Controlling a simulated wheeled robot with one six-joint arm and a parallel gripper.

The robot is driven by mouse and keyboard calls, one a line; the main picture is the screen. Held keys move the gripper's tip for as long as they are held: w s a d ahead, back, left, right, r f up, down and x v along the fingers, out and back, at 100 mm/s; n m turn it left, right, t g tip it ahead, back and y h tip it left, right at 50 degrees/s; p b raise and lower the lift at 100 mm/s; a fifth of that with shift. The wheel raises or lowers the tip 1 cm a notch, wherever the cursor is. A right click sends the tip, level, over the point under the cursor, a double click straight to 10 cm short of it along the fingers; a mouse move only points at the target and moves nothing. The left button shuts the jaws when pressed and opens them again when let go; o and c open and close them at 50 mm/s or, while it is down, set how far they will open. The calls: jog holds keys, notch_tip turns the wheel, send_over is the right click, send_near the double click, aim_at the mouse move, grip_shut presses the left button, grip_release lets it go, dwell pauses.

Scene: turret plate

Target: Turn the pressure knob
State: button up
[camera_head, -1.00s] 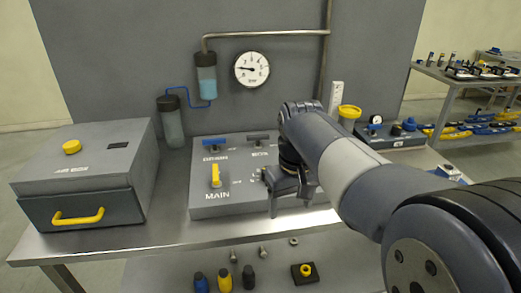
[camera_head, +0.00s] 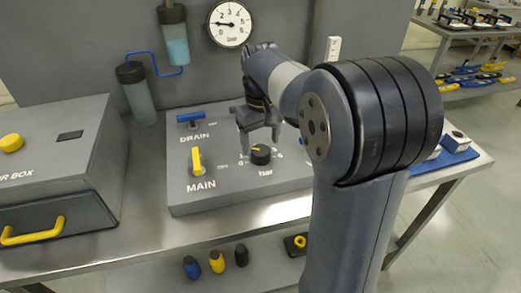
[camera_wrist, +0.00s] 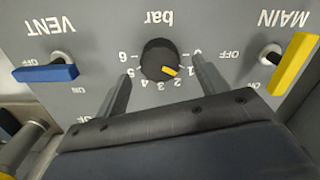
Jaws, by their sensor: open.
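The pressure knob (camera_head: 261,154) is round and black, with a yellow mark, on the grey panel (camera_head: 215,192) above the word "bar". In the wrist view the knob (camera_wrist: 158,58) is seen upside down, its yellow mark pointing between 1 and 2. My gripper (camera_head: 259,143) is open just above the knob. In the wrist view my fingers (camera_wrist: 161,68) stand on either side of it, with gaps showing. I cannot tell how far down the fingertips reach. The pressure gauge (camera_head: 230,23) on the back wall has its needle near 1.
The yellow MAIN handle (camera_head: 196,160) and blue DRAIN handle (camera_head: 191,119) are left of the knob. The blue VENT handle (camera_wrist: 45,73) is on its other side. A grey box (camera_head: 60,150) stands at the left. Bare table (camera_head: 150,232) lies in front of the panel.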

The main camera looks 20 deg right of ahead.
aim_at(261, 150)
jog(key=shift+f, duration=1.95)
jog(key=shift+c, duration=0.5)
jog(key=c, duration=0.9)
